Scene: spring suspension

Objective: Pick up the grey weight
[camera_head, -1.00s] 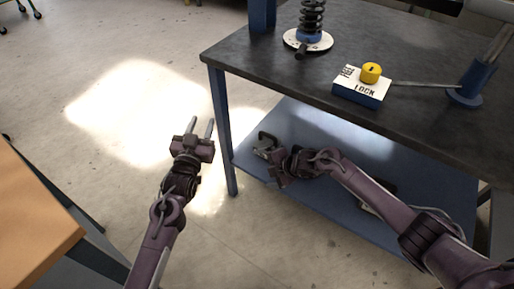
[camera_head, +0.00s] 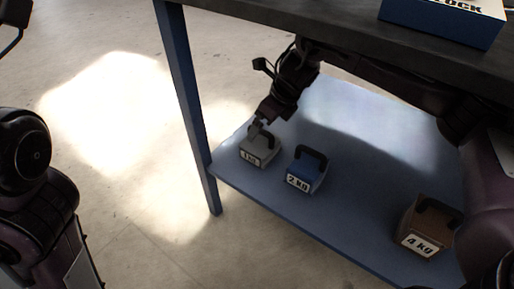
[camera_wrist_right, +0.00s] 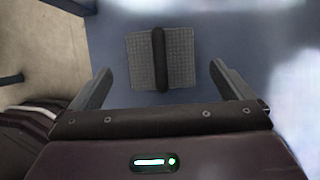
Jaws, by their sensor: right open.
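The grey weight (camera_head: 259,149) sits on the lower blue shelf near its left corner, with a black handle on top and a label that seems to read 1 kg. In the right wrist view the grey weight (camera_wrist_right: 145,62) is seen from above, its dark handle running up and down the picture. My right gripper (camera_head: 260,124) is just above the weight in the head view. In the wrist view its two fingers (camera_wrist_right: 165,78) are wide apart, one on each side, with nothing between them. My left arm shows at the left edge, but its gripper is out of view.
A blue 2 kg weight (camera_head: 307,171) stands close to the right of the grey one. A brown 4 kg weight (camera_head: 427,228) is further right. The dark table top (camera_head: 350,50) overhangs the shelf (camera_head: 350,215), and a blue leg (camera_head: 190,115) stands at its left corner.

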